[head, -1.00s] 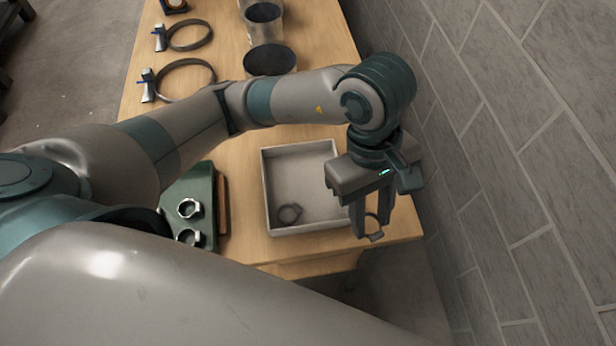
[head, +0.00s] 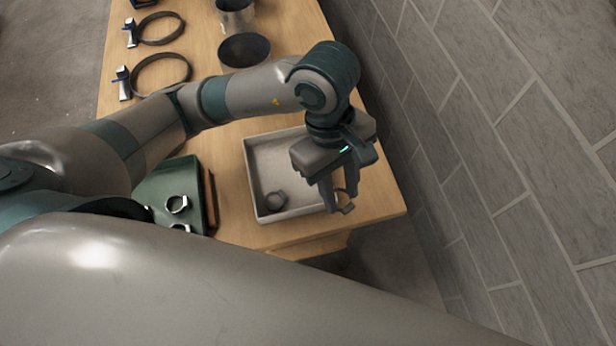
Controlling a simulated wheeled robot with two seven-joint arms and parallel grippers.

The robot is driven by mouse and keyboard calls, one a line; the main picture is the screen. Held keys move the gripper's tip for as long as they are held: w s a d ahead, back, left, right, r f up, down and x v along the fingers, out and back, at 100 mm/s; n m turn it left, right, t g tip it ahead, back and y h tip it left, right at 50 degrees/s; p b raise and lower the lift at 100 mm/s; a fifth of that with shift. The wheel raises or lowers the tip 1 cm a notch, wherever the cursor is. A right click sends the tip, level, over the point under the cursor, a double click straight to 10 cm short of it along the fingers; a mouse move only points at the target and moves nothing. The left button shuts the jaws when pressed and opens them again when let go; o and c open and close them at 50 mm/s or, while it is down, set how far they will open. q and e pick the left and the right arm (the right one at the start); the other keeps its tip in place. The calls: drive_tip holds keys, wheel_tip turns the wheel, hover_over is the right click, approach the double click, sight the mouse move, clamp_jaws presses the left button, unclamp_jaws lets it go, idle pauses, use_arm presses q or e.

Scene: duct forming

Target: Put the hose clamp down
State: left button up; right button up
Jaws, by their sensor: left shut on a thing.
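My left gripper (head: 338,207) is shut on a small grey hose clamp (head: 346,195), which shows between its fingertips. In the picture it is at the right side of a pale open tray (head: 262,217), overlapping the tray's right wall. The gripper appears raised, but its exact height cannot be told. My right gripper is not in view.
A green bin (head: 160,182) with small clamps stands left of the tray, partly hidden by my arm. Large ring clamps (head: 160,74) and metal duct pieces (head: 244,50) stand farther back on the wooden table (head: 200,20). A grey block wall (head: 500,150) rises at right.

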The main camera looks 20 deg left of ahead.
use_arm(q)
drive_tip(key=p, duration=0.2)
hover_over(313, 196)
drive_tip(key=f, duration=0.4)
drive_tip(key=shift+w+a, duration=0.1)
drive_tip(key=shift+a, duration=0.15)
drive_tip(key=shift+w+a+f, duration=0.15)
drive_tip(key=shift+a+f, duration=0.1)
drive_tip(key=shift+a, duration=0.05)
drive_tip(key=shift+f+p, duration=0.35)
drive_tip(key=shift+p, duration=0.1)
drive_tip(key=shift+f+p, duration=0.65)
drive_tip(key=shift+f, duration=0.95)
drive_tip(key=shift+f, duration=0.15)
